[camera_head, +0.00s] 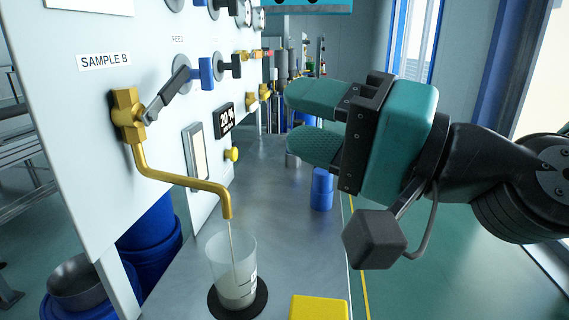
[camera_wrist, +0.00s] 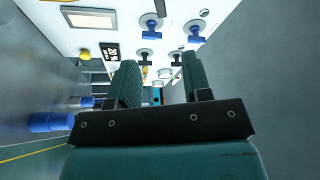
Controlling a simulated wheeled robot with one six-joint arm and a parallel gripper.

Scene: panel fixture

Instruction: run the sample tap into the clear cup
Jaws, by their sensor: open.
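The brass sample tap (camera_head: 129,115) sticks out of the white panel beside the "SAMPLE B" label (camera_head: 104,62). Its dark lever handle (camera_head: 166,96) slants up to the right. A thin stream runs from the end of its bent spout (camera_head: 226,205) into the clear cup (camera_head: 231,262). The cup stands upright on a round black pad (camera_head: 256,304) and holds cloudy liquid in its lower part. My gripper (camera_head: 284,122) is open and empty, to the right of the tap and apart from it. Its two teal fingers also show in the wrist view (camera_wrist: 162,85).
Blue valve handles (camera_head: 206,72) and a "20.4" display (camera_head: 225,121) are on the panel. A yellow block (camera_head: 318,308) is at the front of the grey bench (camera_head: 270,215). A blue cylinder (camera_head: 321,188) stands farther back. The bench between cup and cylinder is clear.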

